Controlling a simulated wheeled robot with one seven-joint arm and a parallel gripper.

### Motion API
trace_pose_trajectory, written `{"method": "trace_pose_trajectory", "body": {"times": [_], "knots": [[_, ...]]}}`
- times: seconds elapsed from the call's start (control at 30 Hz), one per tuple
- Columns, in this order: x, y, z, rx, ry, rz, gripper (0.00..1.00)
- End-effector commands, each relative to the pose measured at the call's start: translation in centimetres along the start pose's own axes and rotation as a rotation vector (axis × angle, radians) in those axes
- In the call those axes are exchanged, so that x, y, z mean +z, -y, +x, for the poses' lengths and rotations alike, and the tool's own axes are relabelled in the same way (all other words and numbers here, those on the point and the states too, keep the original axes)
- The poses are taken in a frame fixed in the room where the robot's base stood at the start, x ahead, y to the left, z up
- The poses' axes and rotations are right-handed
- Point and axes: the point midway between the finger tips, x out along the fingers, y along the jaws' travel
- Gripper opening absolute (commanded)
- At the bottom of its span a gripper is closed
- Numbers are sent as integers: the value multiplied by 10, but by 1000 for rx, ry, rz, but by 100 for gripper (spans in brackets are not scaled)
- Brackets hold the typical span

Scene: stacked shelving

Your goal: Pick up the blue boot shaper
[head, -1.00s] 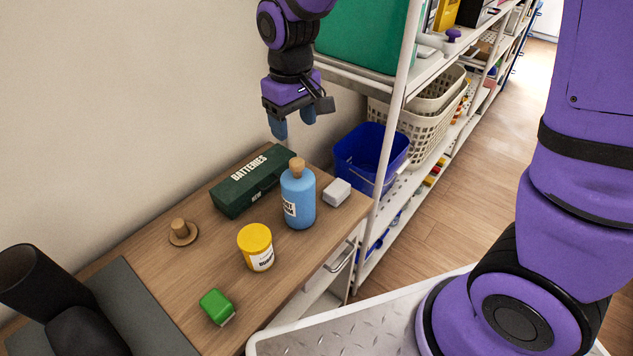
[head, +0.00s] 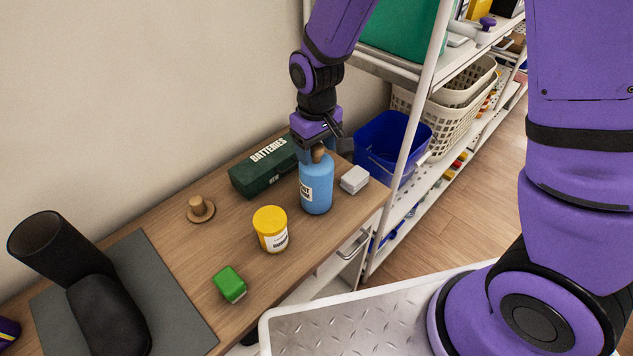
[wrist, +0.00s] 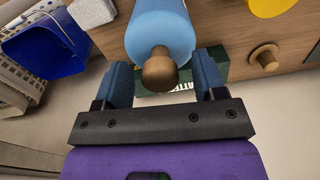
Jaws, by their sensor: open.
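The blue boot shaper (head: 316,186) is a light blue bottle-shaped body with a white label and a brown wooden knob on top. It stands upright on the wooden bench top. My gripper (head: 318,150) is at its top, coming down from above and behind. In the wrist view my gripper (wrist: 165,82) is open, with one blue finger on each side of the wooden knob. The boot shaper (wrist: 160,28) extends away beyond the fingertips there. I cannot tell whether either finger touches the knob.
A green batteries box (head: 262,166) lies close behind the shaper. A white block (head: 354,180) is right of it, and a yellow-lidded jar (head: 270,229) is in front left. A wooden knob piece (head: 200,209), green block (head: 230,284) and black boot (head: 85,290) are farther left. The blue bin (head: 393,148) is beyond the bench.

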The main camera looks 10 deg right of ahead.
Motion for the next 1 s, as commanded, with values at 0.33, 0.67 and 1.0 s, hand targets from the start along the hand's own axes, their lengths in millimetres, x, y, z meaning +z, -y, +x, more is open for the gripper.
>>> {"method": "trace_pose_trajectory", "body": {"times": [0.33,0.67,1.0], "knots": [[0,0,7,0,0,0,62],[0,0,6,0,-1,0,0],[-1,0,2,0,-3,0,0]]}}
